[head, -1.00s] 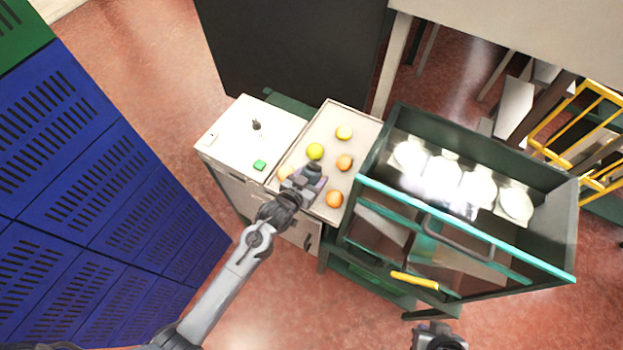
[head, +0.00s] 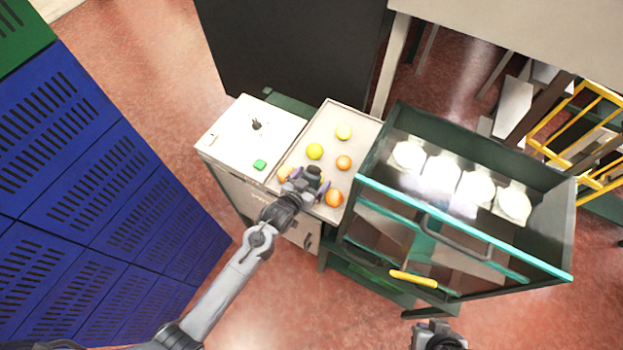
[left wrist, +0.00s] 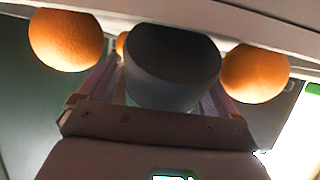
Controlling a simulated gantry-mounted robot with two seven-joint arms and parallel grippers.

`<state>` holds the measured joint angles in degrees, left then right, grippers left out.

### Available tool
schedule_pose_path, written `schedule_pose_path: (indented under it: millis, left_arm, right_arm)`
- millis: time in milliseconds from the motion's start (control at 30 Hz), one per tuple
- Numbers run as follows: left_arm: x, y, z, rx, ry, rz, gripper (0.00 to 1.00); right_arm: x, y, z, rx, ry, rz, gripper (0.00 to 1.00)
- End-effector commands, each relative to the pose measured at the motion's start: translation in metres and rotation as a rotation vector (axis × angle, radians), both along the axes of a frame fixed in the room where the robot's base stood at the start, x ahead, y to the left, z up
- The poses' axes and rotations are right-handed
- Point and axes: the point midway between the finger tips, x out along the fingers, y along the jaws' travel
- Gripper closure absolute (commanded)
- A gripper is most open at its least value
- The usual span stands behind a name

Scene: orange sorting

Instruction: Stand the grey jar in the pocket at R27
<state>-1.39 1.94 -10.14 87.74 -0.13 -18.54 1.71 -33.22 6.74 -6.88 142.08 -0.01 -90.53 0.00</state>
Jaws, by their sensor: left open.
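A dark grey, round-sided jar (left wrist: 172,65) stands out in the left wrist view, between the two fingers of my left gripper (left wrist: 160,92). In the head view my left gripper (head: 308,181) is over the near part of the fruit tray (head: 364,127), with its purple fingers apart. A dark round top (head: 314,171), likely the jar, shows at its fingertips. I cannot tell whether the fingers touch it. My right gripper (head: 437,336) is cut off at the bottom edge, and its jaws are unclear. No pocket marked R27 can be made out.
Oranges (left wrist: 66,40) (left wrist: 254,73) flank the jar closely; one orange (head: 334,198) lies right of my gripper. Yellow fruit (head: 314,151) lies farther back. A green-framed bin (head: 563,215) holds several white rounds.

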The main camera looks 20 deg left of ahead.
Motion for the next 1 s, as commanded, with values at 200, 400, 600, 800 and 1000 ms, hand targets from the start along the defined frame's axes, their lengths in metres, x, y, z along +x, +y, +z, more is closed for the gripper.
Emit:
schedule_pose_path:
  millis: [200,400,600,800,1000]
  left_arm:
    - [0.0,0.0,-0.001,0.0,-0.001,0.0,0.07]
    - [-0.013,0.002,0.004,0.0,0.001,0.0,0.07]
    - [-0.042,0.01,0.014,0.0,0.0,0.0,0.07]
    - [-0.072,0.016,0.029,0.0,0.001,0.0,0.07]
    - [-0.092,0.019,0.037,0.0,0.001,0.0,0.07]
  right_arm:
    - [0.0,-0.002,-0.004,-0.007,0.0,0.005,1.0]
    - [0.0,-0.002,-0.008,-0.008,0.002,0.005,1.0]
    - [0.0,-0.001,-0.013,-0.006,-0.001,0.004,1.0]
    - [0.0,0.0,-0.014,-0.001,0.0,0.001,1.0]
    - [0.0,0.001,-0.014,0.002,0.0,-0.001,1.0]
